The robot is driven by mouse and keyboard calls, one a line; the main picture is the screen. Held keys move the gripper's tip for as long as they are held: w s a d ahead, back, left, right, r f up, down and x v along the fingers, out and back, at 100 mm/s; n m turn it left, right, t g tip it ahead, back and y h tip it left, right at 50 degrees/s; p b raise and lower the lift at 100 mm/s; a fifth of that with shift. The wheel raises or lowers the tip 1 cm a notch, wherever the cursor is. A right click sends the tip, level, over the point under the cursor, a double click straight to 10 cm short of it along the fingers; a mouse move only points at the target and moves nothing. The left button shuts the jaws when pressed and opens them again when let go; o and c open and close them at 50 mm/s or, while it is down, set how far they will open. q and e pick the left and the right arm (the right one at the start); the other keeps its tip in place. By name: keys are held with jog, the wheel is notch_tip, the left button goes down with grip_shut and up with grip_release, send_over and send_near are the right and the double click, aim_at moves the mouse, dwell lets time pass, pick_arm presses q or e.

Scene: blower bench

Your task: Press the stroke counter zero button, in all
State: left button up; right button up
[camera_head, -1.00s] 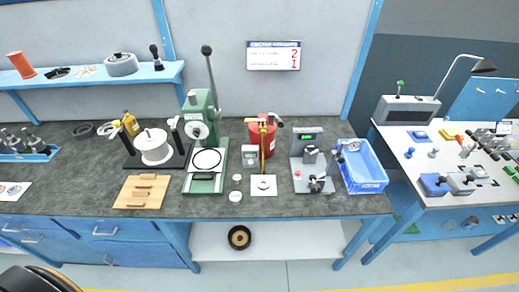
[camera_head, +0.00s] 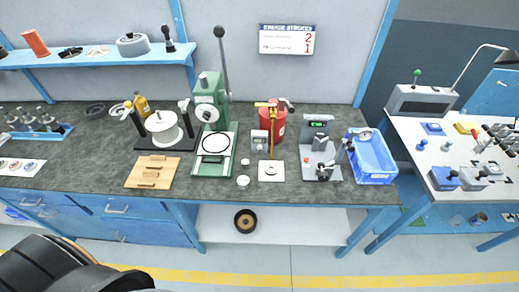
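A grey bench device (camera_head: 317,128) with a lit green display stands on the right part of the dark bench, with a small red spot low on its left side. A small grey box (camera_head: 259,137) with a pale display face stands to its left. I cannot tell from this distance which of them is the stroke counter, and no zero button can be made out for certain. A green lever press (camera_head: 211,100) stands left of the box with its long lever upright.
A wall sign (camera_head: 287,39) shows red digits 2 and 1. A red canister (camera_head: 278,122) stands behind the small box. A blue bin (camera_head: 372,160) is at the bench's right end. A spool (camera_head: 163,128) and wooden board (camera_head: 151,172) are left. Bare floor lies in front.

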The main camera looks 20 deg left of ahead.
pick_arm(q)
grip_shut()
dwell(1.4)
